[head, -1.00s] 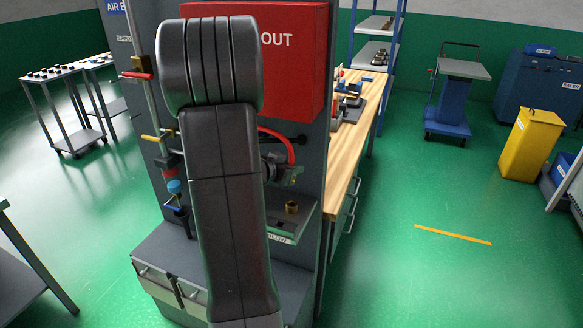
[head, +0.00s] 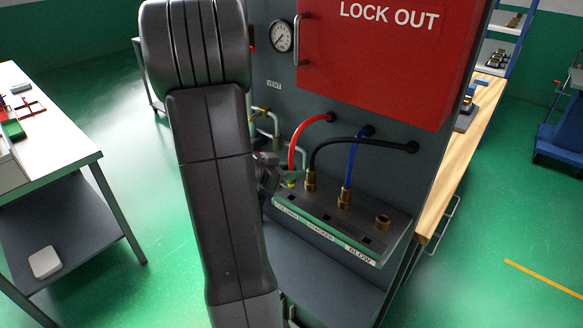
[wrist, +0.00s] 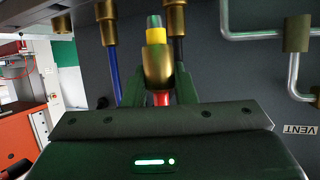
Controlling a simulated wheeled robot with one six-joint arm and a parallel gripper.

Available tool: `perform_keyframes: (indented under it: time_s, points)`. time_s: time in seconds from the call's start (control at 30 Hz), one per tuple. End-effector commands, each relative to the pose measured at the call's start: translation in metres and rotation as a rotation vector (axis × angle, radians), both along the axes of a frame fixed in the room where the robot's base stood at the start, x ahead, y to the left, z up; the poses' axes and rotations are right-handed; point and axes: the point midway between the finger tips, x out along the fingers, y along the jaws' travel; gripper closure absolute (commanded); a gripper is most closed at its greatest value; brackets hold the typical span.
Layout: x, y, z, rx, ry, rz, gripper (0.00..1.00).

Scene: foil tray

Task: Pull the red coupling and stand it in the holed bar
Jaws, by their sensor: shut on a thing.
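My gripper (head: 284,178) is shut on the red coupling, a brass sleeve (wrist: 157,65) with a yellow band and green tip, on the end of the red hose (head: 299,136). In the wrist view the dark fingers (wrist: 160,88) stand on both sides of it.
The black hose coupling (head: 311,181) and blue hose coupling (head: 344,199) stand in the ledge, close to my gripper. An empty brass fitting (head: 383,222) stands at its right. A red lock-out box (head: 375,60) hangs above. Bent pipes (wrist: 265,35) lie beside the gripper.

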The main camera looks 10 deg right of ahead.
Motion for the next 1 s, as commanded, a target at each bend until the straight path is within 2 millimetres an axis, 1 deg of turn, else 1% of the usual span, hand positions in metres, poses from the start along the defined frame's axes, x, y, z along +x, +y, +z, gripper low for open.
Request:
perform_keyframes:
  time_s: [0.57,0.8,1.0]
  points:
    - [0.0,0.0,-0.032,-0.001,0.002,0.001,1.0]
    - [0.0,0.0,-0.049,-0.001,0.002,0.001,1.0]
    - [0.0,0.0,-0.055,0.0,0.001,0.001,1.0]
